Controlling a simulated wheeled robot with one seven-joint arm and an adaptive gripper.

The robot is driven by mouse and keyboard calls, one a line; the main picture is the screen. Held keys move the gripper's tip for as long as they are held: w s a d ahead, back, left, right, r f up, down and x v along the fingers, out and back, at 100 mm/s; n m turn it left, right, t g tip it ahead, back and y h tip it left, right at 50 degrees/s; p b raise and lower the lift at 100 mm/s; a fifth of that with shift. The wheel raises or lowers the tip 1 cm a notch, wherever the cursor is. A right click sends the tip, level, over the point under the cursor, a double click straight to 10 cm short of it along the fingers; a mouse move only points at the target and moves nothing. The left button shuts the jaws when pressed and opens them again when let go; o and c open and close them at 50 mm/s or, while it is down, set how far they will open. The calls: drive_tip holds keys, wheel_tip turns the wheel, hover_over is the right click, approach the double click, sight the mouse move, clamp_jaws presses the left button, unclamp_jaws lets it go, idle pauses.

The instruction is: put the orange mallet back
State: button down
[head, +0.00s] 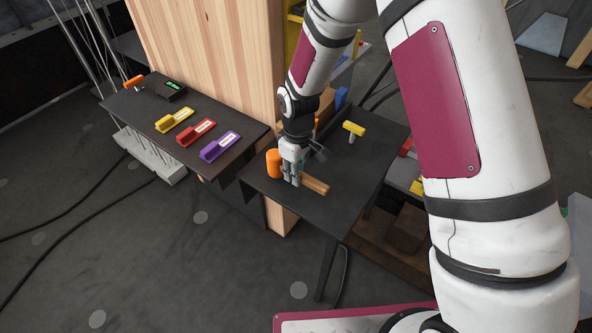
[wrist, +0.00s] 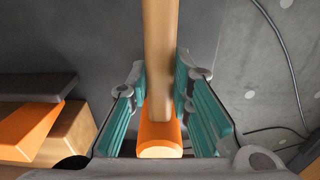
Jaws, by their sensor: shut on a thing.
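The orange mallet has an orange head (head: 273,163) and a pale wooden handle (head: 315,185). My gripper (head: 291,181) is shut on the handle close to the head, at the near part of the dark right-hand table (head: 345,212). In the wrist view, the handle (wrist: 160,50) runs between the teal finger pads of my gripper (wrist: 160,85), and the orange head (wrist: 160,138) is at the bottom. I cannot tell whether the mallet touches the table. A yellow-headed mallet (head: 354,129) stands farther back on the same table.
A dark left-hand table (head: 140,112) carries yellow (head: 174,120), red (head: 196,132) and purple (head: 220,147) labelled pieces, and a black device with a green display (head: 172,90). A wooden panel (head: 205,60) rises behind. The wrist view shows another orange piece (wrist: 30,130) beside a wooden block.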

drive_tip(key=shift+f, duration=0.5)
drive_tip(key=c, duration=1.4)
unclamp_jaws()
drive_tip(key=shift+o, duration=0.2)
drive_tip(key=shift+r, duration=0.1)
drive_tip(key=s+d+r+m+t, duration=0.1)
drive_tip(key=s+d+r, duration=0.15)
drive_tip(key=r, duration=0.85)
drive_tip(key=s+d+r+m, duration=0.1)
drive_tip(key=d+r, duration=0.2)
drive_tip(key=r, duration=0.7)
drive_tip(key=s+d+r+m+t, duration=0.1)
drive_tip(key=s+d+r+m, duration=0.3)
drive_tip(key=s, duration=0.6)
drive_tip(key=s+d+r+m+t, duration=0.2)
drive_tip(key=s+d+r+m, duration=0.2)
drive_tip(key=s+d+r, duration=0.3)
drive_tip(key=s+r, duration=0.1)
drive_tip(key=s, duration=0.3)
drive_tip(key=shift+s+d+r+h, duration=0.15)
drive_tip(key=shift+s+r+h, duration=0.05)
drive_tip(key=shift+h, duration=0.1)
